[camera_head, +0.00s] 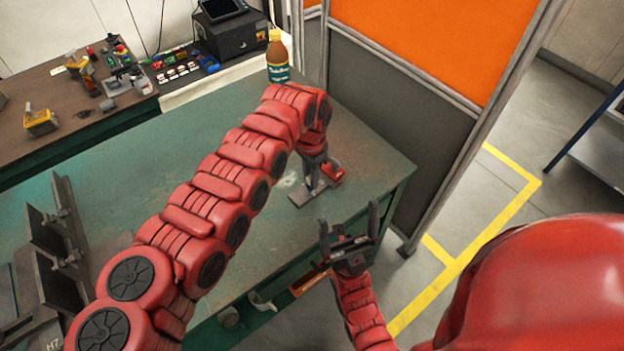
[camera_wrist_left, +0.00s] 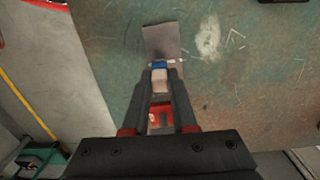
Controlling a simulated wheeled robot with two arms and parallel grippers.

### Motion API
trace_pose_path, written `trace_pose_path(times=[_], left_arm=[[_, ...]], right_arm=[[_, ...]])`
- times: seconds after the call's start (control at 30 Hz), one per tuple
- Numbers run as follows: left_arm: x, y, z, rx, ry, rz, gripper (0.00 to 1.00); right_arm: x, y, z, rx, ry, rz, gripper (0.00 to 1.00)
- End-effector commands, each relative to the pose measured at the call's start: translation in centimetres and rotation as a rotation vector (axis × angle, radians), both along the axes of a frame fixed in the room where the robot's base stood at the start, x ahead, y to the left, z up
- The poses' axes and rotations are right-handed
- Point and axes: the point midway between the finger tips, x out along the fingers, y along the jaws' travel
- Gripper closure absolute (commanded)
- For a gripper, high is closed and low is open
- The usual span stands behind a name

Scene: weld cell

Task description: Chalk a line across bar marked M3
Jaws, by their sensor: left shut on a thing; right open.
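My left gripper (camera_head: 312,186) is low over the right end of the green bench, fingers pointing down. It is shut on a small pale piece with a blue end (camera_wrist_left: 159,78), which may be the chalk. Under its tip is a flat grey metal piece (camera_wrist_left: 162,40), also seen in the head view (camera_head: 299,198); I cannot tell whether they touch. A red part (camera_wrist_left: 160,118) shows between the fingers. No M3 mark is readable. My right gripper (camera_head: 348,238) is open and empty, in front of the bench's right front edge.
Dark angle-shaped metal pieces (camera_head: 46,238) stand at the bench's left, near an "H7" mark. A brown bottle (camera_head: 277,58) stands at the back. A brown side table (camera_head: 50,98) holds small tools. An orange-panelled screen (camera_head: 440,40) borders the right. The bench middle is clear.

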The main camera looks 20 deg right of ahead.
Motion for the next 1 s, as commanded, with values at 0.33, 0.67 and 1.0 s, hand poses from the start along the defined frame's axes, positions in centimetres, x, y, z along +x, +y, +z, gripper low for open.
trace_pose_path(times=[0.33,0.67,1.0], left_arm=[[0.4,0.2,-0.2,-0.001,0.0,0.001,1.0],[0.8,0.4,0.0,0.0,0.001,0.001,1.0],[1.4,0.7,-0.2,0.002,0.002,0.0,1.0]], right_arm=[[0.0,0.0,-1.0,0.0,0.0,0.0,0.03],[0.0,0.0,-1.8,0.0,0.0,0.0,0.03],[0.0,0.0,-3.1,0.0,0.0,0.0,0.03]])
